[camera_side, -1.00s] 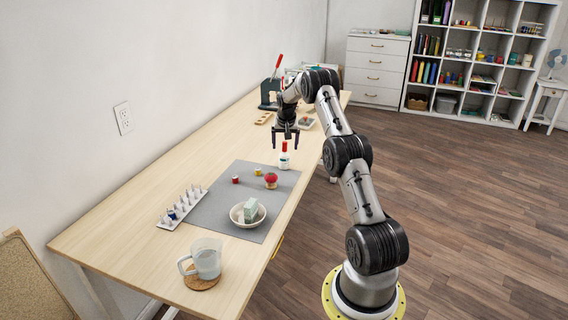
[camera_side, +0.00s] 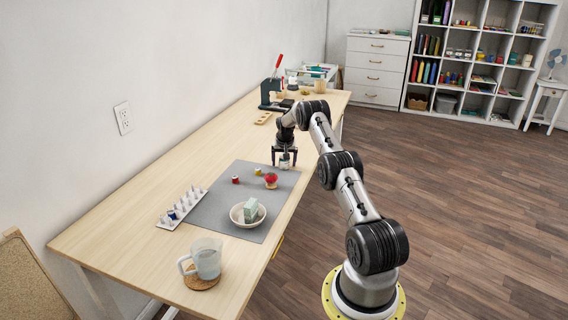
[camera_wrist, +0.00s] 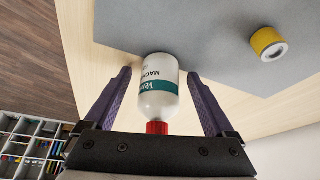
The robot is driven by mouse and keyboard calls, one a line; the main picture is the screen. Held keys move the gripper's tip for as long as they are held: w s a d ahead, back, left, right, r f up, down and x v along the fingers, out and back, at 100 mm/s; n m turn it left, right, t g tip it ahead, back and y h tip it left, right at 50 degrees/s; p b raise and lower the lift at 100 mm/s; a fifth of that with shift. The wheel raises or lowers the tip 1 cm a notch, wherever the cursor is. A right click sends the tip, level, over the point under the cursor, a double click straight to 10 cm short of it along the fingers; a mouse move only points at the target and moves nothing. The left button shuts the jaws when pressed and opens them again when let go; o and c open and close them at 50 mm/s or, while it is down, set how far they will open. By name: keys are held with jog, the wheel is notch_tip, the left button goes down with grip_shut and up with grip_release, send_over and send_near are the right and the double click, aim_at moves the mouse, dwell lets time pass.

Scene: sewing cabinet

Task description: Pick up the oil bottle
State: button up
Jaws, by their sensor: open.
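The oil bottle (camera_wrist: 158,92) is white with a teal label band and a red cap (camera_wrist: 157,128). In the wrist view my gripper (camera_wrist: 160,82) is open, with a gap between each finger and the bottle. The cap is hidden by my gripper in the side view.
A yellow thread spool (camera_wrist: 268,44) stands on the grey mat (camera_side: 215,206) near the bottle. A red spool (camera_side: 236,180), a red pincushion (camera_side: 271,178) and a white bowl (camera_side: 238,217) are also on the mat.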

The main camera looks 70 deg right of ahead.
grip_shut()
dwell(0.4)
jog(key=shift+r, duration=0.15)
